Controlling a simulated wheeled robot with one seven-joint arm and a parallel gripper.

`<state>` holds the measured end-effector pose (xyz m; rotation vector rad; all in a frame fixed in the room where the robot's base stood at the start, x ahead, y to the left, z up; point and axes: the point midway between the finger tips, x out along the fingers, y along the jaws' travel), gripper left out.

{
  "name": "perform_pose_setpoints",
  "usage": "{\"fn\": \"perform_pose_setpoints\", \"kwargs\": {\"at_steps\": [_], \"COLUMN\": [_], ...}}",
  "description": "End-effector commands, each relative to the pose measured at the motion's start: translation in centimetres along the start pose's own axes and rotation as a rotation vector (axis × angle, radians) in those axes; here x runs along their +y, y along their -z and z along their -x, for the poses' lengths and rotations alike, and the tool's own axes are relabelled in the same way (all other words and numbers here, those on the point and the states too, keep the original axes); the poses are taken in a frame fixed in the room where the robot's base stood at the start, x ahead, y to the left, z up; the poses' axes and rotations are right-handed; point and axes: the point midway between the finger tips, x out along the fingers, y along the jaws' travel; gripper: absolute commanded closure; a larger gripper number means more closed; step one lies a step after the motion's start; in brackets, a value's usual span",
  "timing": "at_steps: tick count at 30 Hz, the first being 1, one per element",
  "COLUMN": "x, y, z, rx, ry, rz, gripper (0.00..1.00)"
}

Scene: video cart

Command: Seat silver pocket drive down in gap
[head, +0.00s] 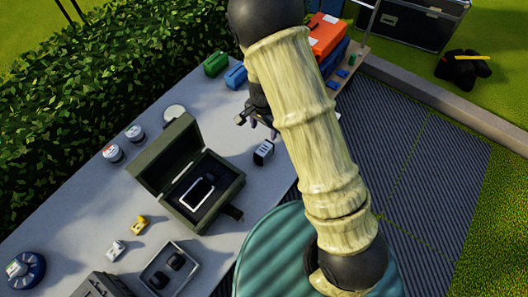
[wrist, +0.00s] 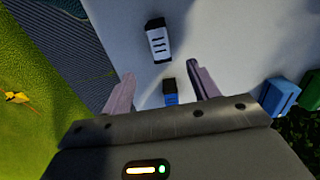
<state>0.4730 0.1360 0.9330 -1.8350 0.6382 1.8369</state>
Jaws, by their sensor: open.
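A silver-rimmed dark slab (head: 197,190), which looks like the silver pocket drive, lies in the dark insert of the open olive case (head: 222,207). I cannot tell how deep it sits or where the gap's edges run. My gripper (head: 257,119) is beyond the case, up and right of it, over the grey table, partly hidden by my arm. In the wrist view my gripper (wrist: 163,71) is open, with nothing held. A small blue-and-black block (wrist: 169,92) shows between its fingers, apparently below. The case is not in the wrist view.
A white block with dark slots (head: 263,152) stands between case and gripper; it also shows in the wrist view (wrist: 158,42). Blue (head: 236,77) and green (head: 215,64) containers stand behind. A tray (head: 168,270) with dark pieces lies in front. Jars (head: 113,153) stand left.

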Motion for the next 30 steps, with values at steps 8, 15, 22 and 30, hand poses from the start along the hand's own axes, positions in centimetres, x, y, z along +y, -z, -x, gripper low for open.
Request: {"fn": "perform_pose_setpoints", "kwargs": {"at_steps": [8,15,22,30], "x": [0.1,0.1,-0.1,-0.1], "y": [0.0,0.0,-0.1,-0.1], "z": [-4.6,-7.9,-8.6,-8.8], "rx": [-0.002,-0.001,0.001,0.000], "ry": [-0.002,-0.002,0.001,0.000], "rz": [0.000,0.001,0.004,0.003], "gripper": [0.40,0.40,0.40,0.40]}}
